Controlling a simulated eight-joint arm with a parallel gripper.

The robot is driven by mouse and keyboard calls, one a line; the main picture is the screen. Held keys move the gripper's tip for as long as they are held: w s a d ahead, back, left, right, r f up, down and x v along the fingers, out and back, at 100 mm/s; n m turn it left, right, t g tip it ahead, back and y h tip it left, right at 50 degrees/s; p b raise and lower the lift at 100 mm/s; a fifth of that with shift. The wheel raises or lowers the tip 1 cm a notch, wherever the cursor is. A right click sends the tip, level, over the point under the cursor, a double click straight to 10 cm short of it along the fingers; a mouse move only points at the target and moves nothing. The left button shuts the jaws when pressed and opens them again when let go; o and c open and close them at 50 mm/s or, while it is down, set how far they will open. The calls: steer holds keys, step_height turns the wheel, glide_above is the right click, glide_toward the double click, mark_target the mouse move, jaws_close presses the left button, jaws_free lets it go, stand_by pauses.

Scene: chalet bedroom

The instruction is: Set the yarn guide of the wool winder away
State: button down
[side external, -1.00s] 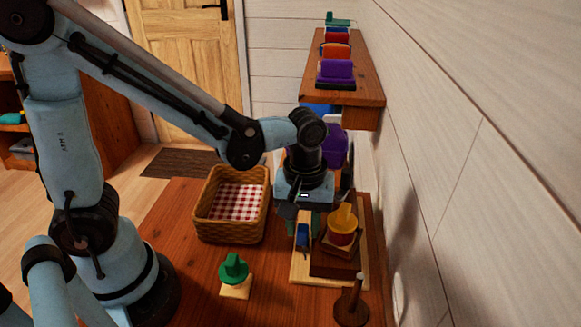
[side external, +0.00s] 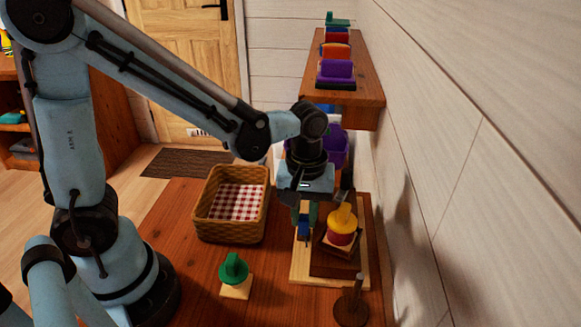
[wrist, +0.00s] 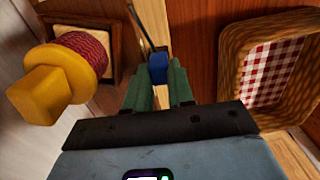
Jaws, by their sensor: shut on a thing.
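The wool winder stands on a pale board (side external: 300,272) near the wall. Its yellow-topped spool of red yarn (side external: 342,226) sits on a dark wooden block and shows large at the left of the wrist view (wrist: 40,95). The blue piece with a thin dark rod, which looks like the yarn guide (wrist: 158,68), is between my green fingertips. My gripper (side external: 305,217) points down beside the spool, to its left, and is shut on this blue piece. The fingers partly hide it in the side view, and I cannot tell whether its lower end touches the board.
A wicker basket (side external: 234,232) with a red checked cloth stands open left of my gripper. A green-topped wooden piece (side external: 234,275) and a dark wooden post on a round base (side external: 351,305) stand in front.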

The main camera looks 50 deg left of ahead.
steer(key=shift+w+a, duration=0.7)
steer(key=shift+a, duration=0.05)
steer(key=c, duration=1.3)
jaws_free()
steer(key=shift+o, duration=0.3)
steer(key=shift+r, duration=0.1)
steer(key=shift+r, duration=0.15)
step_height(320, 180, up, 12)
steer(key=shift+f, duration=0.2)
